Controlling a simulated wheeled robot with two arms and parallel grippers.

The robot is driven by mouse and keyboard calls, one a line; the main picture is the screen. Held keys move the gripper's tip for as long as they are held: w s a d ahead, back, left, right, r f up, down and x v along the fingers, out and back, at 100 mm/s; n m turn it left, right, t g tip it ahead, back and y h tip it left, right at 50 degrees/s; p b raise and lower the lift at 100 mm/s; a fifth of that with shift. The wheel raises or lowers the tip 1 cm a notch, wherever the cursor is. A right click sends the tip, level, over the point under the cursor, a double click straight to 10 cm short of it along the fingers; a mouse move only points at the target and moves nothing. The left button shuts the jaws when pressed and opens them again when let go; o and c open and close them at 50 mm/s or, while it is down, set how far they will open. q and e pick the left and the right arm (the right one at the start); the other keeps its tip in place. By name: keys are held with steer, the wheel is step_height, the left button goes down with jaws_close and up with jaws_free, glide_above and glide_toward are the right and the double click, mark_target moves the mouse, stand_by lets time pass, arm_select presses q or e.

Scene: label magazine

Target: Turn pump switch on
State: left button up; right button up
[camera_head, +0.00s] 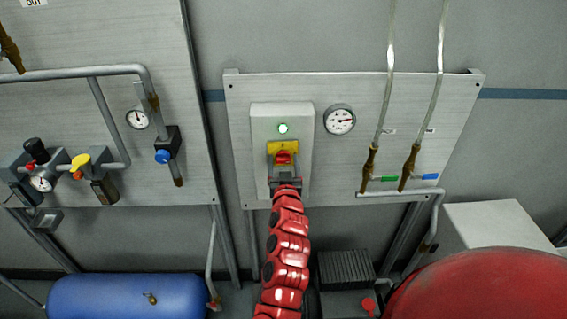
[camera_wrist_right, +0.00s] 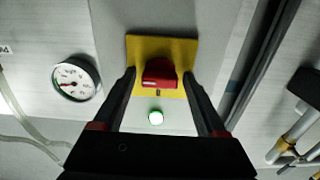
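The pump switch is a red knob (camera_head: 283,158) on a yellow plate (camera_head: 273,147), set on a pale box (camera_head: 261,124) on the wall panel. In the right wrist view the knob (camera_wrist_right: 159,73) sits between the fingertips on its yellow plate (camera_wrist_right: 143,47). A green light (camera_head: 283,128) on the box is lit; it also shows in the wrist view (camera_wrist_right: 156,117). My right gripper (camera_head: 284,172) is at the switch, its fingers (camera_wrist_right: 159,80) open on either side of the knob, with visible gaps. Whether the fingertips touch the plate I cannot tell. My left gripper is not in view.
A round gauge (camera_head: 340,120) is right of the switch box. Two hoses with brass fittings (camera_head: 370,165) hang farther right. Pipes and valves (camera_head: 80,163) are on the left panel. A blue tank (camera_head: 120,297) and a red tank (camera_head: 490,290) stand below.

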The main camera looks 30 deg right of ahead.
steer(key=shift+o, duration=0.3)
steer(key=shift+s+a, duration=0.15)
steer(key=shift+s, duration=0.05)
steer(key=p+v, duration=0.4)
steer(key=v, duration=1.3)
